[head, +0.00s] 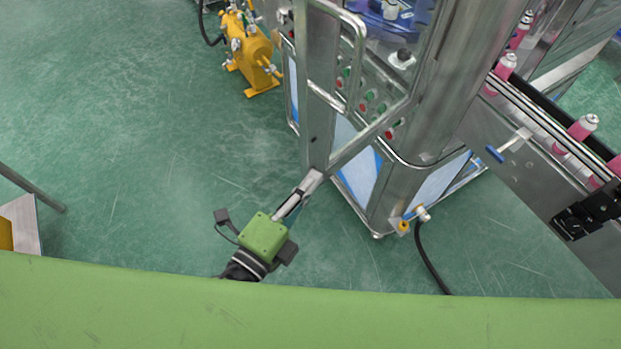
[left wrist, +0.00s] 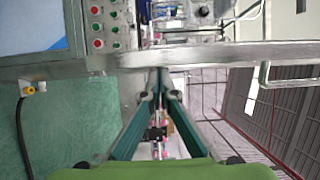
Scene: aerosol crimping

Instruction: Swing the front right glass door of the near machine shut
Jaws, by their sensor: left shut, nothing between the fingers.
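The near machine's glass door (head: 317,120) has a metal frame and a long bar handle (head: 361,60). In the head view it appears to stand out at an angle from the machine front, with the button panel showing through its glass. My left gripper (head: 314,180) is shut and empty, its tips at the lower left corner of the door frame. In the left wrist view the closed fingertips (left wrist: 158,74) meet the frame bar (left wrist: 215,55), and the handle (left wrist: 264,75) shows to the right. Contact is hard to confirm. My right gripper is not in view.
A corner column (head: 425,110) stands right of the door. A conveyor (head: 545,140) with pink cans runs at the right. A yellow pump unit (head: 250,55) stands on the floor at upper left. A black hose (head: 425,260) lies below the machine. The green floor at left is mostly clear.

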